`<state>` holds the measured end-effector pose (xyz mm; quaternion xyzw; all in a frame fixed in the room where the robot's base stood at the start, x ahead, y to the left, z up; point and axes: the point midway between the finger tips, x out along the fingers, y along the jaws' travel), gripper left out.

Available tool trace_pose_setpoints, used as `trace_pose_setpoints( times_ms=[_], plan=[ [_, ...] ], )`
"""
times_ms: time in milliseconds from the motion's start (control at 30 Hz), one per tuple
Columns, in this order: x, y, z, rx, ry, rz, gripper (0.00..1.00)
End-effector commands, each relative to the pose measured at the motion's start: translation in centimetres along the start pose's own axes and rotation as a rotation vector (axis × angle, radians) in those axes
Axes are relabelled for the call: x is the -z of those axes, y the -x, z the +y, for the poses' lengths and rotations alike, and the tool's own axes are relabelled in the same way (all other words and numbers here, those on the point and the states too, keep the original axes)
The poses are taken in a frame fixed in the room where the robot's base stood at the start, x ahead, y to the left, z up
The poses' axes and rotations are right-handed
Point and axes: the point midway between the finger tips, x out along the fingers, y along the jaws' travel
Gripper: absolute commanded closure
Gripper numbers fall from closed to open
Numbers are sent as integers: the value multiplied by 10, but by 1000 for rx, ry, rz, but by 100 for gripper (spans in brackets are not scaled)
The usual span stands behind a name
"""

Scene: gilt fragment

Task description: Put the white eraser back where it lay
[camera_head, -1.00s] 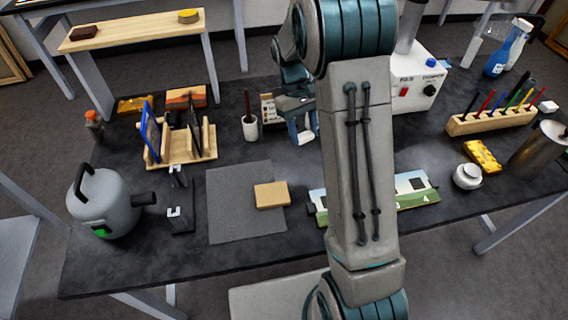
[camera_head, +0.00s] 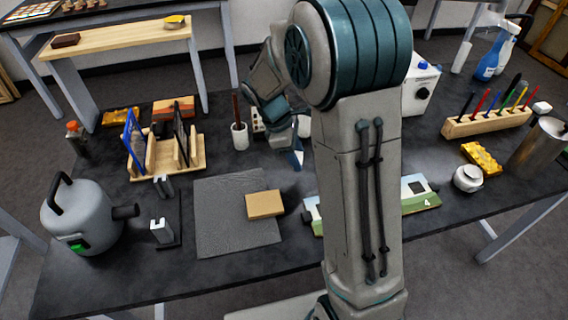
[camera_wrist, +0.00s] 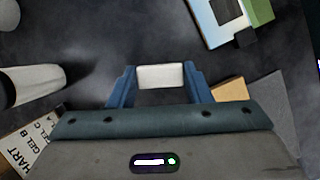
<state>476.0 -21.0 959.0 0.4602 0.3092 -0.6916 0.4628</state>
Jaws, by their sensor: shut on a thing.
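The white eraser (camera_wrist: 160,77) is a small white block between the two blue fingers of my gripper (camera_wrist: 158,84) in the wrist view. The fingers are shut on its two ends, and dark tabletop shows beyond it. In the head view my gripper (camera_head: 296,159) is over the middle of the black table (camera_head: 130,262), behind the tan block and right of the white cup. The eraser cannot be made out there. How high it is above the table is hard to tell.
A tan block (camera_head: 264,204) lies on the grey mat (camera_head: 220,235). A picture board (camera_head: 420,200) lies to the right, partly behind my arm. A white cup (camera_head: 240,140) stands at the back left.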

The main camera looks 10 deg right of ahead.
Motion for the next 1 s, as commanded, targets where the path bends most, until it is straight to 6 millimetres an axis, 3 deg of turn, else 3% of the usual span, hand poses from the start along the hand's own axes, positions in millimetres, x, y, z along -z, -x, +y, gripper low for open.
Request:
trace_pose_setpoints(
  times_ms=[100, 267, 433, 667, 1000],
  plan=[
    [23, -4, 8, 2, 2, -1, 80],
    [39, -6, 14, 1, -1, 0, 80],
    [45, -14, 14, 2, -2, -1, 80],
    [57, -43, 14, 4, -2, -1, 80],
    [59, -47, 15, 1, -3, 0, 80]
  ],
)
